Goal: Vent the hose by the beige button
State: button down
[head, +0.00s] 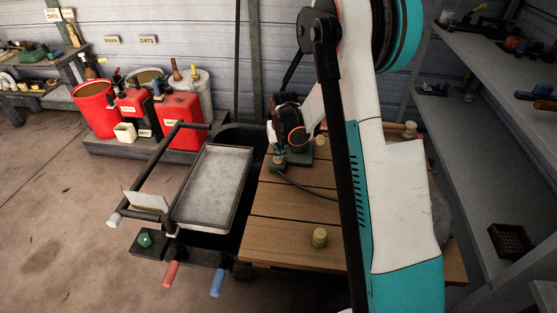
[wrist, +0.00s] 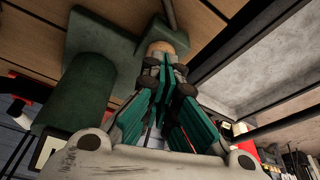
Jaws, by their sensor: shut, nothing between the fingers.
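The beige button (wrist: 168,48) is a rounded tan cap at the top middle of the wrist view. It stands beside a dark green body (wrist: 85,95) on a green base. My gripper (wrist: 170,72) is shut and empty, its teal fingers pointing at the button. The fingertips overlap the button's near side; I cannot tell whether they touch. In the head view the green unit (head: 298,158) sits on the far left part of the plank top, partly under my dark wrist. A thin dark hose (head: 305,187) curves from it across the planks.
Red containers (head: 180,118) stand behind. Grey shelves (head: 490,120) close off the right side.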

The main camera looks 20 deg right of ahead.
aim_at(279, 161)
jog(key=shift+f, duration=0.15)
jog(key=shift+f+b, duration=0.45)
jog(key=shift+f, duration=0.05)
jog(key=shift+f+b, duration=0.5)
jog(key=shift+f, duration=0.45)
jog(key=shift+r+p, duration=1.7)
jog(key=shift+r, duration=1.35)
